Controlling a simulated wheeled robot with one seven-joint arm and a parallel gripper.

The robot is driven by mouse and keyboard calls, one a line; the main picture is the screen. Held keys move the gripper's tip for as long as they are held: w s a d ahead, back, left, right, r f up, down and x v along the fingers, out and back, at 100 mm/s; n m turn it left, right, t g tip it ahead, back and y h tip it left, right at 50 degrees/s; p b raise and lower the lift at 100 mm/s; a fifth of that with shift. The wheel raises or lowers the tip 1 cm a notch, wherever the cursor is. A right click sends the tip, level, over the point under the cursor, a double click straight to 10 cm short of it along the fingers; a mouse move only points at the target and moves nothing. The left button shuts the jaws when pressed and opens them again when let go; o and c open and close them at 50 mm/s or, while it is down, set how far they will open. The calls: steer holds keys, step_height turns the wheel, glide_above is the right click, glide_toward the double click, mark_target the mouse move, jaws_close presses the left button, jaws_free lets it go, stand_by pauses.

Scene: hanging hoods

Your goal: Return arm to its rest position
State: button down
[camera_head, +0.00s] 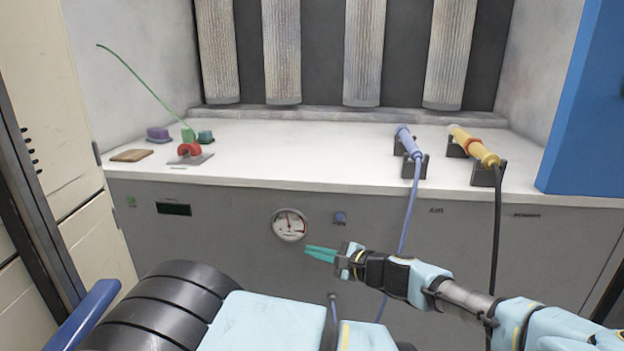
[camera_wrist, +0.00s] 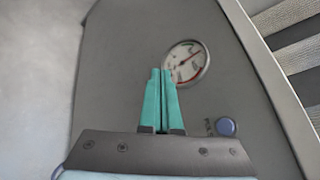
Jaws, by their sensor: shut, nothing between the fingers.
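My gripper (camera_head: 322,254) is in front of the grey cabinet front, below the white worktop, with its teal fingers pointing left. It is shut and empty. In the wrist view, my gripper's two teal fingers (camera_wrist: 160,78) lie together, with the round gauge (camera_wrist: 186,63) beyond their tips. My arm reaches in from the lower right in the head view. How far the fingers are from the cabinet front is hard to tell.
The worktop (camera_head: 300,150) holds a blue-handled tool (camera_head: 408,142) and a yellow-handled tool (camera_head: 474,146) on black stands, with hanging cables. At left are a red object (camera_head: 189,149), a green block (camera_head: 188,134) and a wooden piece (camera_head: 131,155). A blue panel (camera_head: 590,120) stands right.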

steer(key=s+a+f+n+g+h, duration=0.5)
steer(key=s+a+n+g, duration=0.4)
steer(key=s+g, duration=0.25)
step_height(320, 180, up, 32)
steer(key=a+n+t+h+p, duration=0.1)
steer(key=n+h+p, duration=0.5)
steer(key=p, duration=0.9)
steer(key=shift+w+a+n+t, duration=0.25)
steer(key=shift+n+t, duration=0.05)
steer(key=shift+t, duration=0.45)
stand_by(0.5)
